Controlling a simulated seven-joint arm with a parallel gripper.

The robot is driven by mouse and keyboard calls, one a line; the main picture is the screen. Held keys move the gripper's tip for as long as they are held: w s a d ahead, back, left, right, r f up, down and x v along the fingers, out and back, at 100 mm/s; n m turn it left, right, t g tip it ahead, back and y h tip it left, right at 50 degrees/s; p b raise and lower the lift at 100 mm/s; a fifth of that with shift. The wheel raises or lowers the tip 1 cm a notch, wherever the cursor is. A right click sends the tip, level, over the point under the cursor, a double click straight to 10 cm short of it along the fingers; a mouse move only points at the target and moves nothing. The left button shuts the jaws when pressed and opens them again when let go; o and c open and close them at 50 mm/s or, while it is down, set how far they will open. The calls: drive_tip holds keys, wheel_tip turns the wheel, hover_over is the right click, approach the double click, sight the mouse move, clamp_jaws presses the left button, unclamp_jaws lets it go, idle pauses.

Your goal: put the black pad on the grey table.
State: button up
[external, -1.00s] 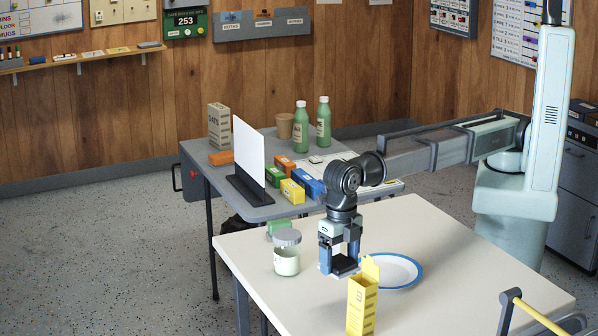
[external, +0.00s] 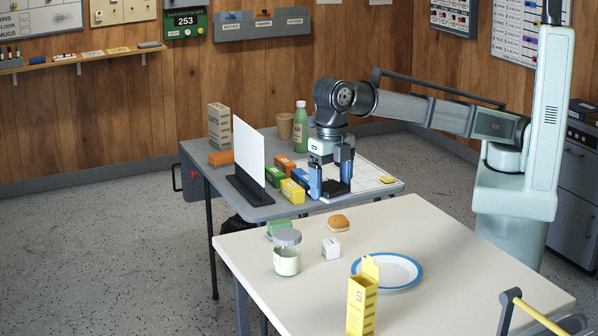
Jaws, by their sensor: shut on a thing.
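My gripper (external: 330,188) is over the right part of the grey table (external: 262,213) in the external view. It is shut on a dark, flat thing, the black pad (external: 337,188), which shows between and below the blue-sided fingers. The pad is at or just above the white gridded sheet on the table; I cannot tell whether it touches. The fingers hide part of the pad.
On the grey table are a white upright panel (external: 248,151), several coloured boxes, a green bottle (external: 300,127) and a white gridded sheet (external: 365,174). The cream table in front holds a bun (external: 338,223), jar (external: 287,260), plate (external: 410,270) and yellow carton (external: 361,305).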

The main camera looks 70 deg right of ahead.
drive_tip(key=w+d+m, duration=0.2)
drive_tip(key=w+d, duration=0.7)
drive_tip(key=w, duration=0.4)
drive_tip(key=w+d+m, duration=0.3)
drive_tip(key=w+d, duration=0.6)
drive_tip(key=w, duration=0.4)
drive_tip(key=w+d+m, duration=0.2)
drive_tip(key=w+d, duration=0.7)
drive_tip(key=d, duration=0.4)
drive_tip(key=w+d+m, duration=0.2)
drive_tip(key=w+d, duration=0.6)
drive_tip(key=d, duration=0.5)
drive_tip(key=m, duration=0.7)
hover_over(269, 155)
drive_tip(key=shift+s+a+f, duration=0.1)
drive_tip(key=shift+f, duration=6.9)
drive_tip(key=shift+s+a+f, duration=0.1)
drive_tip(key=shift+f, duration=6.9)
drive_tip(key=shift+f, duration=0.15)
